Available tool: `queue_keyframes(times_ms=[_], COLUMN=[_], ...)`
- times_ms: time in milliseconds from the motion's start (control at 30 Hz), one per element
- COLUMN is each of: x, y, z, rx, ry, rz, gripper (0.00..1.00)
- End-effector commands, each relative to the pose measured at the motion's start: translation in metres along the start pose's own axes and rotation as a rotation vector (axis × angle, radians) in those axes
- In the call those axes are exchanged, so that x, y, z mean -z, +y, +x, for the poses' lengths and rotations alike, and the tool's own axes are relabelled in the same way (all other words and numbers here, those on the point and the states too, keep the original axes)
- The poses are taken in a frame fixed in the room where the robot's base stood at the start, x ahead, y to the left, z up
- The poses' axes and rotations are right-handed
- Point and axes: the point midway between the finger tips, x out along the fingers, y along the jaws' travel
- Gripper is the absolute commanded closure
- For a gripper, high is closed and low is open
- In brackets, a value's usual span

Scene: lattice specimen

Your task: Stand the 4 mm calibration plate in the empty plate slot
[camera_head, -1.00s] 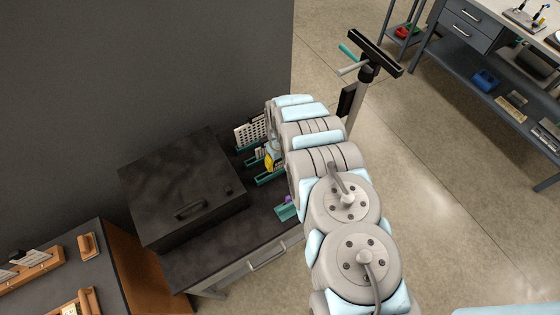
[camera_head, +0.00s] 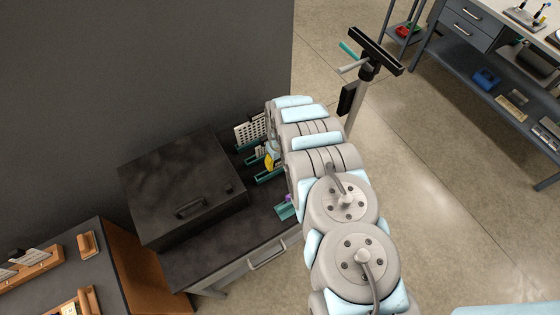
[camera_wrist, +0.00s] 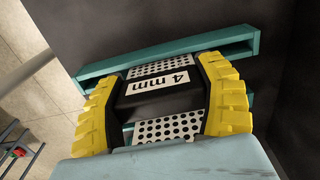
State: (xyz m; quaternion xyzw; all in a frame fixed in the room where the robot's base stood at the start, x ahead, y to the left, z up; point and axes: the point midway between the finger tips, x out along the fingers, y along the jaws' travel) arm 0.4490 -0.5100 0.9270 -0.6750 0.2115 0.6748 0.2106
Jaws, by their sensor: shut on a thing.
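My gripper (camera_wrist: 163,98) has yellow ribbed fingers shut on the 4 mm calibration plate (camera_wrist: 160,68). The plate is white with black dots and has a black grip block labelled "4 mm" between the fingers. A long teal slot holder (camera_wrist: 170,58) lies right beyond the plate in the wrist view. The plate's far end overlaps the holder in the picture; I cannot tell whether it is inside a slot. More teal shows behind the fingers. In the head view, the yellow fingertips (camera_head: 271,160) are above a teal holder (camera_head: 270,177), and my arm hides most of the plate.
A white perforated plate (camera_head: 250,131) stands in a holder at the back. A large black lidded box (camera_head: 180,185) stands left of the holders on the dark bench. Another teal holder (camera_head: 285,211) with something purple is near the front. The wall is behind.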

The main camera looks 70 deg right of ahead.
Motion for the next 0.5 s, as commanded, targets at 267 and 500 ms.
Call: queue_keyframes(times_ms=[267, 500], x=[0.0001, 0.0001], y=[0.0002, 0.0002], z=[-0.0001, -0.0001], rx=[0.000, 0.000], ry=[0.000, 0.000], rz=[0.000, 0.000], gripper=[0.00, 0.00])
